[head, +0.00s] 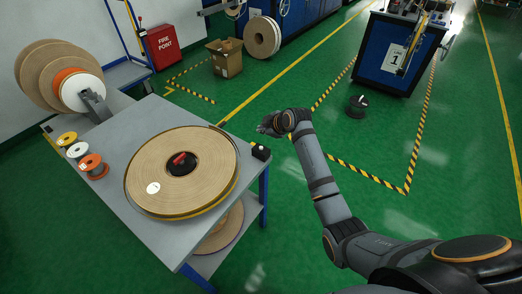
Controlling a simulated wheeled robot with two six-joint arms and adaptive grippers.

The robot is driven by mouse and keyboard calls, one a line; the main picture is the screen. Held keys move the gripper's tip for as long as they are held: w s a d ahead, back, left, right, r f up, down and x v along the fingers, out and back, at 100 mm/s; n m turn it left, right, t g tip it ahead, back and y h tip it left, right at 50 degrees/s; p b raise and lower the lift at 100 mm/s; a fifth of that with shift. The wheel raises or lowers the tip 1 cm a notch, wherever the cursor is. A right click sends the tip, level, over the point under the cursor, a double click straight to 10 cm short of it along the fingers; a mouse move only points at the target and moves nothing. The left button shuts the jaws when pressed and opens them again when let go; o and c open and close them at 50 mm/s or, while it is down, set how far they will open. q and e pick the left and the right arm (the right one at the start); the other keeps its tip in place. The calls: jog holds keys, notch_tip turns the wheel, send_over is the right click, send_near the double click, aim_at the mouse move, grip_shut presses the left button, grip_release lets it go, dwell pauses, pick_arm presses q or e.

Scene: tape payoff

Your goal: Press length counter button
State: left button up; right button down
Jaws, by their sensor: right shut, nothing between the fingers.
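A small black box (261,152), which looks like the length counter, sits at the right edge of the grey table. My right gripper (266,126) is shut and empty. In the picture it appears just above and slightly right of the black box, apart from it. The gripper is small and dark, so its fingers are hard to make out. My left gripper is not in view.
A large tan tape reel (205,160) with a red-handled hub lies on the table (112,195). Small spools (92,163) and upright discs (60,70) stand at left. Green floor with striped tape lies open right of the table. A cardboard box (226,62) stands behind.

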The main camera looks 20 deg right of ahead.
jog(key=b, duration=0.4)
send_over(262, 148)
notch_tip(262, 148, down, 5)
jog(key=shift+s+r, duration=0.15)
jog(key=shift+r, duration=0.05)
notch_tip(262, 148, down, 2)
jog(key=shift+b, duration=0.4)
jog(key=shift+f, duration=0.1)
jog(key=shift+f, duration=0.15)
dwell(0.3)
jog(key=shift+f, duration=0.25)
jog(key=shift+f, duration=0.5)
dwell(0.6)
jog(key=shift+r, duration=0.1)
jog(key=shift+r+p, duration=0.8)
jog(key=shift+p, duration=0.1)
